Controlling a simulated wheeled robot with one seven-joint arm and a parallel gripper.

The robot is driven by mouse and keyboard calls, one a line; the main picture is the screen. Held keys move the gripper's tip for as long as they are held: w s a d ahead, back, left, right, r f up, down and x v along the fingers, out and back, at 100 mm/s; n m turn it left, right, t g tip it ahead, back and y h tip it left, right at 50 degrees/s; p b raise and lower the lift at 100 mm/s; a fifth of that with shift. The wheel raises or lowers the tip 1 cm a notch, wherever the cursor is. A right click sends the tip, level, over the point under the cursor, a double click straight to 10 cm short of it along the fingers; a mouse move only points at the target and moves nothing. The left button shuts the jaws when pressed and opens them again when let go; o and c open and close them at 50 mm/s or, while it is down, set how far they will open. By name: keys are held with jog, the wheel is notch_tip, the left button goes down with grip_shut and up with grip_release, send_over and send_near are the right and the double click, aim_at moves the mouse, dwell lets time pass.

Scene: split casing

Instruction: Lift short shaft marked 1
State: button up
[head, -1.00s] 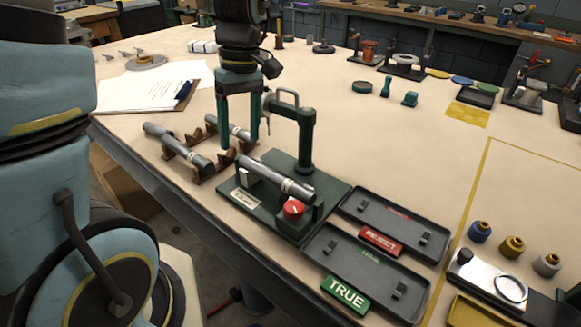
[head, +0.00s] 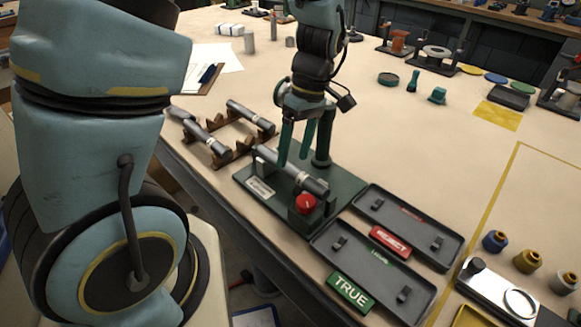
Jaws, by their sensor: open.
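A grey metal shaft (head: 308,183) lies across the dark green gauge fixture (head: 344,188), beside its red knob (head: 305,204). Two more shafts lie on the brown cradle rack (head: 243,150): a longer left shaft (head: 206,135) and a shorter right shaft (head: 250,117). I cannot read a mark 1 on any shaft. My gripper (head: 294,158) is open, with its green fingers pointing down at the fixture's shaft. The fingers appear to be over or around its middle; I cannot tell if they touch it. The arm hides part of the fixture's post.
Two dark trays lie right of the fixture, with a red REJECT label (head: 390,242) and a green TRUE label (head: 350,292). A clipboard (head: 210,79) lies behind the rack. Small coloured knobs (head: 495,241) stand at the right. The table beyond the fixture is mostly clear.

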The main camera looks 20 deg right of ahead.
aim_at(291, 165)
jog(key=shift+x, duration=1.5)
jog(key=shift+c, duration=0.2)
grip_shut()
